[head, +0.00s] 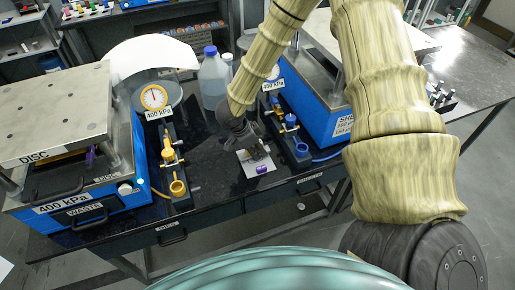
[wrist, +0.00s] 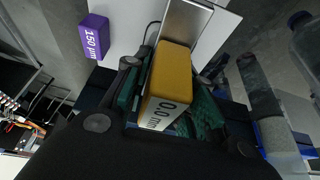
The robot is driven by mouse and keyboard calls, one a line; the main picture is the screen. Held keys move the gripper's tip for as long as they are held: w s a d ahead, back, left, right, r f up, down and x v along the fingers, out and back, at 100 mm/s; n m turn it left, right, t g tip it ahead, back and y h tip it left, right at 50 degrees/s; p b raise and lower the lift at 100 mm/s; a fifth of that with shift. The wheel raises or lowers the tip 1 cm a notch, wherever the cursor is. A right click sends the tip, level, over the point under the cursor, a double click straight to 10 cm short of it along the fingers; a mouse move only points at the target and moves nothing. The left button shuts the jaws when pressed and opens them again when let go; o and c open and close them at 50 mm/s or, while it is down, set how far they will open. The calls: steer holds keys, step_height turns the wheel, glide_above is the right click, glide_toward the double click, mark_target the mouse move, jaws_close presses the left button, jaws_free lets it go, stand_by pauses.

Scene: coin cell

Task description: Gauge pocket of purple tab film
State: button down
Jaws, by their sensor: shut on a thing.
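My gripper (wrist: 165,95) is shut on a yellow handheld gauge (wrist: 167,75) whose end face reads 0.0 mm. A flat silver metal part (wrist: 185,22) extends beyond the gauge's far end, over a white sheet (wrist: 130,22). A purple block (wrist: 94,36) marked 150 µm lies beside the gauge, apart from my gripper. In the head view my gripper (head: 256,149) is low over the white sheet (head: 247,170), and the purple block (head: 262,170) is near the sheet's front edge. A small purple piece (head: 90,157) shows inside the left press. My gripper mostly hides the gauge in the head view.
The left blue press (head: 80,205), marked DISC, has a 400 kPa dial (head: 154,97) and yellow fittings (head: 177,187) beside it. Another blue press (head: 310,105) stands right, with a blue fitting (head: 290,121) close to my gripper. A blue-capped bottle (head: 213,75) stands behind. Black bench surface (head: 215,195) is clear in front.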

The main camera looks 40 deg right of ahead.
mark_target(261, 141)
steer(key=c, duration=1.1)
jaws_free()
steer(key=shift+r, duration=0.1)
steer(key=shift+r+p, duration=2.05)
steer(key=shift+r, duration=1.4)
steer(key=shift+a, duration=0.1)
